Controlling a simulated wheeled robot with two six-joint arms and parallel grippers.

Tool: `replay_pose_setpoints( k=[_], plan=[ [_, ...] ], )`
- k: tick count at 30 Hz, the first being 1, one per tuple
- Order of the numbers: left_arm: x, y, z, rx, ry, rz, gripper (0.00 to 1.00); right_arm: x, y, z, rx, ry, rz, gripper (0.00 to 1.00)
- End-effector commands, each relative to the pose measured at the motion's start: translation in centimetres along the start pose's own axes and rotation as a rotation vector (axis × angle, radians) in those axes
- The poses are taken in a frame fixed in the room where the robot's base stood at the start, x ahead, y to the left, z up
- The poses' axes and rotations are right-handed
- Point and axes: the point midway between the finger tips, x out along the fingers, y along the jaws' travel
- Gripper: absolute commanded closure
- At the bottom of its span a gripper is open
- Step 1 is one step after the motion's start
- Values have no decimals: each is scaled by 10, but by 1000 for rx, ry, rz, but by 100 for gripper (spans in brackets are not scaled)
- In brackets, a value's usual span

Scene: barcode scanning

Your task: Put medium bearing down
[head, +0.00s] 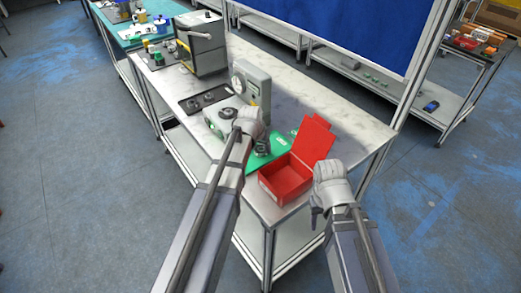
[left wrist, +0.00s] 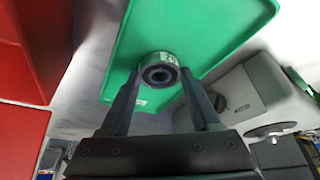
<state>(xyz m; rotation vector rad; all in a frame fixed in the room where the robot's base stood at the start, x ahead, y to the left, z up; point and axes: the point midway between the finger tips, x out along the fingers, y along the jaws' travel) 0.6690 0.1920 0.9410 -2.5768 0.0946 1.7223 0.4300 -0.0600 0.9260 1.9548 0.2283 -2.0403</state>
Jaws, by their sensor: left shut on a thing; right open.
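My left gripper (head: 262,147) is over the green tray (head: 281,152), beside the red box. In the left wrist view its two dark fingers (left wrist: 160,75) are shut on a grey ring-shaped bearing (left wrist: 158,70) with a dark centre. The bearing is in front of the green tray (left wrist: 205,28); I cannot tell whether it touches the tray. In the head view the hand partly covers the bearing. My right gripper (head: 318,206) is open and appears empty, at the right of the red box near the table's front edge.
An open red box (head: 284,196) with a raised lid stands at the table's front corner. A grey instrument with a round dial (head: 238,85) stands behind the green tray. A black plate (head: 205,99) with several dark parts lies further left. The table's right side is clear.

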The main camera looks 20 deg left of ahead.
Motion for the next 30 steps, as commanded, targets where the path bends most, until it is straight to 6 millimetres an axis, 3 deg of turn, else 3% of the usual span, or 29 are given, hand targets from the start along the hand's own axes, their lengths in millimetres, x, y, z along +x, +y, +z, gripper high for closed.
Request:
replay_pose_setpoints(
  k=[7, 8, 15, 30],
  plan=[
    [4, 0, 2, 0, 0, 0, 100, 4, 0, 0, 0, 0, 0, 50],
    [2, 0, 1, 0, 0, 0, 33, 2, 0, 0, 0, 0, 0, 50],
    [2, 0, 1, 0, 0, 0, 7, 2, 0, 0, 0, 0, 0, 50],
    [-9, 0, -1, 0, 0, 0, 7, -9, 1, 0, 0, 0, 0, 50]
  ],
)
